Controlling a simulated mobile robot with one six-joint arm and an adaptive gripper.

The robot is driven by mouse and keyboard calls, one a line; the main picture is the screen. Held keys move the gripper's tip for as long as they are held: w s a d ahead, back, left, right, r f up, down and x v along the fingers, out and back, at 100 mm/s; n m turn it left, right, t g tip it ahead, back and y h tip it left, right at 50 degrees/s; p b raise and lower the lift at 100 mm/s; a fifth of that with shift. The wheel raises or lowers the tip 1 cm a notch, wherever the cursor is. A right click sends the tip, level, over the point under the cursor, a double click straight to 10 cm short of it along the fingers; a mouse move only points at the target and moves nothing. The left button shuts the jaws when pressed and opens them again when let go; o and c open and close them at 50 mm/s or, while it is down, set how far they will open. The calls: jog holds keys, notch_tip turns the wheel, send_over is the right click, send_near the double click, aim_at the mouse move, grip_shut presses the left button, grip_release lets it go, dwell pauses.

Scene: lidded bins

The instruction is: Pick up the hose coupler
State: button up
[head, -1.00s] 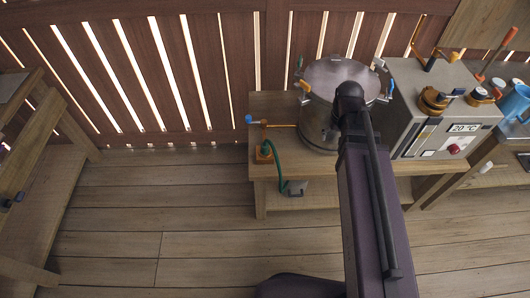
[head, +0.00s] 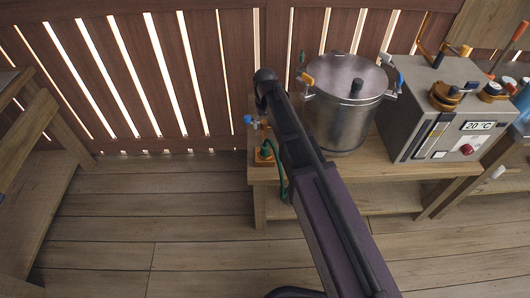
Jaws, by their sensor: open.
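I cannot pick out the hose coupler with certainty. A green hose (head: 279,176) hangs at the left end of the wooden bench, partly hidden by my arm. It meets an orange fitting (head: 264,156) at the bench's left edge. A small blue-ended piece (head: 248,119) shows just above that fitting, beside my arm. My dark purple arm reaches up from the bottom of the picture, and its black joint stands in front of the fence, left of the pot. My gripper is not visible.
A lidded steel pot (head: 341,112) stands on the wooden bench (head: 352,170). Right of it is a grey machine (head: 420,135) with a display and orange-handled parts. A wooden rack (head: 40,165) stands at the left. The plank floor (head: 160,210) between is clear.

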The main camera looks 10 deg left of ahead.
aim_at(265, 147)
jog(key=shift+f, duration=0.1)
notch_tip(265, 147, down, 8)
jog(key=b, duration=0.8)
jog(key=shift+f+b, duration=0.2)
jog(key=shift+b, duration=0.15)
jog(key=shift+f, duration=0.1)
dwell(0.4)
jog(key=shift+f+b, duration=2.5)
jog(key=shift+b, duration=0.1)
grip_shut()
